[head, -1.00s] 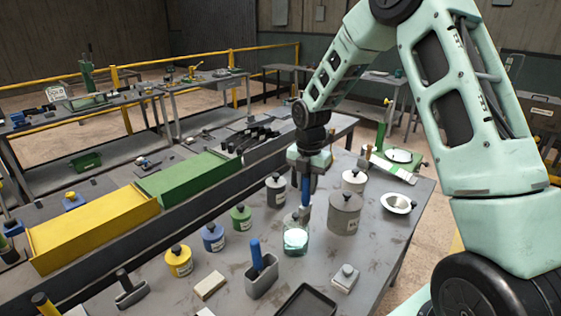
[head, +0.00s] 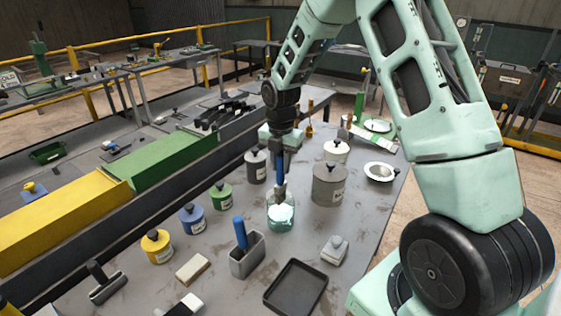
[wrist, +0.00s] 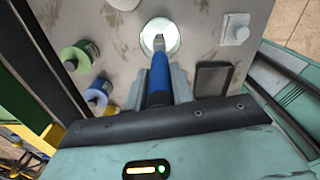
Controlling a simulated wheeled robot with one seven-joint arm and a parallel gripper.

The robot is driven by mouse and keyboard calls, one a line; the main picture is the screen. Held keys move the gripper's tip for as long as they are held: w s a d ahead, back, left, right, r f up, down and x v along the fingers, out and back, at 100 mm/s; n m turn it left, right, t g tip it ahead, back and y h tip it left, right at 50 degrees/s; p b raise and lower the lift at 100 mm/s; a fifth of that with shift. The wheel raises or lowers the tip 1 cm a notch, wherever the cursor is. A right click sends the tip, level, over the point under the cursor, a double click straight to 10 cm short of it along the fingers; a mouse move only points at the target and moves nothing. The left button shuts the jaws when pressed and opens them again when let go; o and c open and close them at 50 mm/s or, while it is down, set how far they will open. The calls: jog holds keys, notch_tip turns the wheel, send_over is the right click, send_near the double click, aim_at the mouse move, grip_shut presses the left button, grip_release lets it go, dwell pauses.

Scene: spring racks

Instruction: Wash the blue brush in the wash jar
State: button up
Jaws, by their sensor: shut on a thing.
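My gripper (head: 282,160) is shut on the blue brush (head: 280,184) by its handle and holds it upright, bristle end down. The glass wash jar (head: 281,217), with pale liquid, stands on the table right under it. The brush's lower end is at the jar's mouth; I cannot tell how deep it reaches. In the wrist view the blue handle (wrist: 159,76) runs between the fingers, and its metal end overlaps the round jar opening (wrist: 168,42).
A grey lidded can (head: 328,186) stands close right of the jar. Green (head: 221,197), blue (head: 193,220) and yellow (head: 157,247) paint pots stand to the left. A grey holder (head: 246,257) with another blue handle (head: 240,232) and a black tray (head: 296,288) are nearer.

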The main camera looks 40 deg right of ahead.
aim_at(280, 187)
jog(key=shift+f+b, duration=2.25)
jog(key=shift+f, duration=2.35)
